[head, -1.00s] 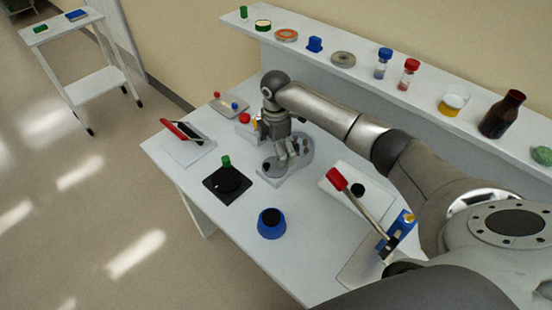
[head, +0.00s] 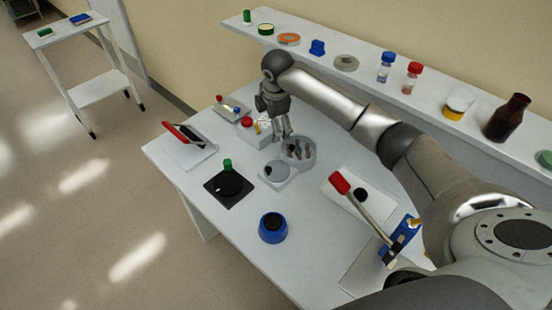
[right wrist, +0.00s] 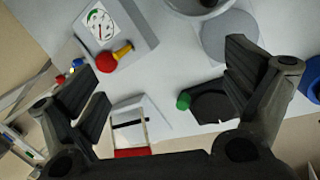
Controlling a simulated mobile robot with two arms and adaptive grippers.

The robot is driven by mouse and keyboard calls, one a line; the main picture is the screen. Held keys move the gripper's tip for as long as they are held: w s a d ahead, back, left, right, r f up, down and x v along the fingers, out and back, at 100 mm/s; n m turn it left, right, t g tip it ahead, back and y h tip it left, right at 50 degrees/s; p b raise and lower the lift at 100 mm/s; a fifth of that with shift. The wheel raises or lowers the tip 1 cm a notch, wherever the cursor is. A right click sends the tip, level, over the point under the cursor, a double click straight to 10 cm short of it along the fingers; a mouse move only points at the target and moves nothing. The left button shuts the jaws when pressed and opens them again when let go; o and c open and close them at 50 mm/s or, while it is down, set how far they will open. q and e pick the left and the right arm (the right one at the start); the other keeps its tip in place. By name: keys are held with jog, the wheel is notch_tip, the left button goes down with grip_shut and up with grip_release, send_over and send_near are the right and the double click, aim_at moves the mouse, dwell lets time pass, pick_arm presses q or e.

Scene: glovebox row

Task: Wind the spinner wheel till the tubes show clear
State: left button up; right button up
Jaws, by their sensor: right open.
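A grey spinner (head: 313,158) sits mid-table with a round bowl, and brown-looking tubes (head: 297,150) stand inside it. A flat grey disc (head: 277,171) is on the near-left part of its base. A dark wheel (head: 230,184) with an upright green knob (head: 227,164) lies on a black square base in front; the green knob also shows in the right wrist view (right wrist: 183,101). My right gripper (head: 283,133) is open and empty, above the back-left side of the bowl. In the right wrist view, its fingers (right wrist: 163,62) are spread over bare table. My left gripper is out of view.
A red-edged tilted panel (head: 184,134) is at left, a blue round pot (head: 272,228) in front, and a red-ended lever (head: 340,182) at right. A shelf (head: 425,92) with jars runs behind.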

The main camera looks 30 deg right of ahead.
jog(key=w+r+n+t+b, duration=0.4)
jog(key=w+r+t, duration=0.8)
jog(key=w+r, duration=0.4)
jog(key=a+r+n+t+y+b, duration=0.2)
jog(key=a+r+n+t+y, duration=0.2)
jog(key=a+r+n+y, duration=0.35)
jog(key=s+a+r+n+g+y+b, duration=0.2)
jog(key=s+a+n+g+y, duration=0.45)
jog(key=a+n, duration=0.5)
jog(key=s+a+f+n+g+y+b, duration=0.25)
jog(key=s+f+n+g, duration=0.2)
jog(key=n, duration=0.35)
jog(key=n+g+h+b, duration=0.5)
jog(key=g+h, duration=0.3)
jog(key=h, duration=0.8)
send_over(275, 171)
notch_tip(275, 171, down, 24)
jog(key=r, duration=0.1)
notch_tip(275, 171, down, 11)
jog(key=shift+w+r+p, duration=0.1)
jog(key=shift+p, duration=0.95)
